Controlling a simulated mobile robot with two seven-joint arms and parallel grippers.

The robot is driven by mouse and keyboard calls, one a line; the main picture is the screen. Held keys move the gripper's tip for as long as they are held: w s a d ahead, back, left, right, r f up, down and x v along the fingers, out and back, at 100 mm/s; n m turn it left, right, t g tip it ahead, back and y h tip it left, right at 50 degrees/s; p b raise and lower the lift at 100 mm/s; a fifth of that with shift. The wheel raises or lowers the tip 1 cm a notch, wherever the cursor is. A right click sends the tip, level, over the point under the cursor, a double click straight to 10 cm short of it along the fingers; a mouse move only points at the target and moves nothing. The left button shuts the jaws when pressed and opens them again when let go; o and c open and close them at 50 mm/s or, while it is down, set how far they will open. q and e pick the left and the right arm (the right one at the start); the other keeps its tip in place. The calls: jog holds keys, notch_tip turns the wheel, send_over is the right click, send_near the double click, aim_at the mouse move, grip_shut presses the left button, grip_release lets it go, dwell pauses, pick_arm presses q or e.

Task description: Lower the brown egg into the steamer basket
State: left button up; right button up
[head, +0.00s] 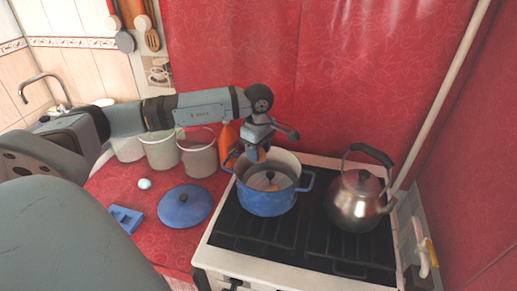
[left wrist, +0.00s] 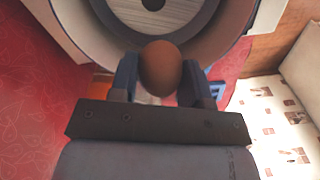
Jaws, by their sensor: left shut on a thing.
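The blue pot (head: 266,202) stands on the stove, with the grey steamer basket (head: 262,184) inside it. The basket and its dark centre also show at the top of the left wrist view (left wrist: 182,22). My left gripper (head: 256,153) points down above the rear left part of the pot. In the left wrist view, its two fingers (left wrist: 161,82) are shut on the brown egg (left wrist: 160,68), one on each side. The egg is held above the basket, apart from its floor. In the head view the egg is mostly hidden by the fingers. My right gripper is not in view.
A metal kettle (head: 357,202) stands on the stove right of the pot. Left of the stove, a blue lid (head: 185,206), a pale egg (head: 144,184) and a blue holder (head: 124,220) lie on the red counter. Pale canisters (head: 198,155) and an orange bottle (head: 226,137) stand behind.

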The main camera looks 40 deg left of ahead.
pick_arm(q)
jog(key=shift+f+b, duration=0.7)
jog(key=shift+f, duration=0.15)
jog(key=shift+f+b, duration=1.45)
jog(key=shift+f, duration=0.4)
jog(key=shift+f+b, duration=1.95)
jog(key=shift+f, duration=0.65)
jog(key=o, duration=0.7)
